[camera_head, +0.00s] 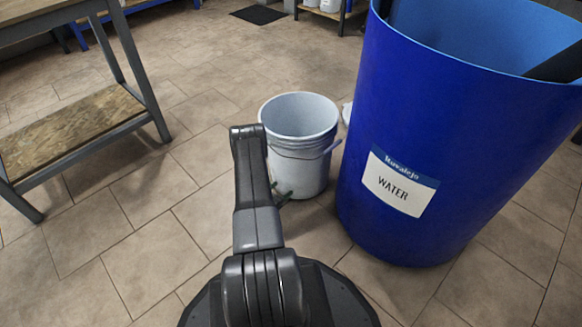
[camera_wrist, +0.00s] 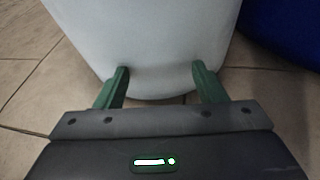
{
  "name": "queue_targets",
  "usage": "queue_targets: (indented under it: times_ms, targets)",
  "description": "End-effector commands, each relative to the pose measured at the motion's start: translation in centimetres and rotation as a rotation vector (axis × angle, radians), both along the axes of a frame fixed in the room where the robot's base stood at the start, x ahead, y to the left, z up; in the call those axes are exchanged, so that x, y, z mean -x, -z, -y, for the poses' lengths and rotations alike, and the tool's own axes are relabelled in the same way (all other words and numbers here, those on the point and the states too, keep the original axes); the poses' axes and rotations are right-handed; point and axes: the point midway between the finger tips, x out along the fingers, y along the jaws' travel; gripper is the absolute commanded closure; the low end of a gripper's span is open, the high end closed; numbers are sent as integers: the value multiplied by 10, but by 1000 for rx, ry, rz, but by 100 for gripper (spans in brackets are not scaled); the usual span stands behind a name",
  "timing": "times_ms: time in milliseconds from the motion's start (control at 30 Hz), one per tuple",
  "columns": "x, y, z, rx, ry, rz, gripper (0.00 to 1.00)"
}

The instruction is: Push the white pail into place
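The white pail (camera_head: 299,150) stands upright on the tiled floor in the head view, open at the top, with its wire handle hanging down the side. It is just left of the blue drum. In the wrist view the pail's lower wall (camera_wrist: 150,40) fills the upper middle. My gripper (camera_wrist: 160,68) is low at the pail's near side, its two green fingers spread apart with nothing between them but the pail's wall beyond. The fingertips overlap the wall; I cannot tell if they touch it. In the head view my arm hides most of the gripper (camera_head: 284,197).
A large blue drum (camera_head: 430,130) labelled WATER stands close on the pail's right. A small white object (camera_head: 347,112) shows partly behind the pail. A workbench with a wooden lower shelf (camera_head: 65,130) is at left. A dark mat (camera_head: 258,14) lies far back. The floor left of the pail is clear.

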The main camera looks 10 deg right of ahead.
Motion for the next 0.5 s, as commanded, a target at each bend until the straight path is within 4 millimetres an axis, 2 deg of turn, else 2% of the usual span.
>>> queue_targets:
  times_ms: [267, 500]
  targets:
    - [-1, 0, 0, 0, -2, -1, 36]
    - [-12, 0, 13, -2, -1, 0, 36]
